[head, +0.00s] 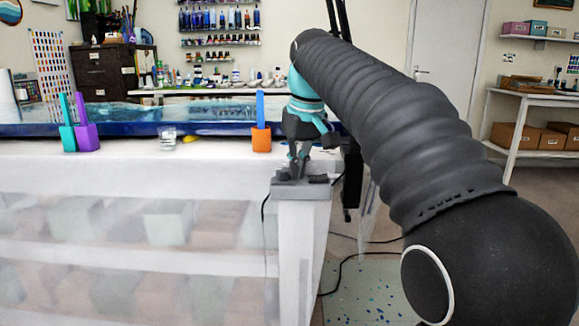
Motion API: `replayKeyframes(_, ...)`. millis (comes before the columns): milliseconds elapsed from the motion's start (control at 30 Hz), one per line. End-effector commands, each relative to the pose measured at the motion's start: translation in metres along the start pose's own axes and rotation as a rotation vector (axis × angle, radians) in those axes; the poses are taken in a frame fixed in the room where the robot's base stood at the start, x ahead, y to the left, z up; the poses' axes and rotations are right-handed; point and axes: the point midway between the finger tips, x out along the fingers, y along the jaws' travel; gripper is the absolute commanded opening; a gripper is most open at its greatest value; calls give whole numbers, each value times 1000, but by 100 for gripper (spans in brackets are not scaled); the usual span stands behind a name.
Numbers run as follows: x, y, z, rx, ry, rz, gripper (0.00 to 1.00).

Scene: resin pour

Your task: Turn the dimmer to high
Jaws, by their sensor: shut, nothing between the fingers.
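A grey box, which looks like the dimmer (287,193), sits at the near right corner of the white table, with a dark cord beside it. Its control and setting are too small and partly hidden to read. My gripper (297,174) points down directly over the box, with its fingers shut and empty. The fingertips are at or very near the top of the box; I cannot tell whether they touch it.
An orange holder with a blue stick (261,138) stands just left of my gripper. Teal and purple holders (87,135), a clear cup (166,138) and a long blue resin piece (40,130) are on the table (120,165). Cords hang at right.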

Motion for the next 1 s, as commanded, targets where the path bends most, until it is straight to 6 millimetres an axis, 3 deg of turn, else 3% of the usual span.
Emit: replayKeyframes(1000,-2,-13,1,0,1,0,0)
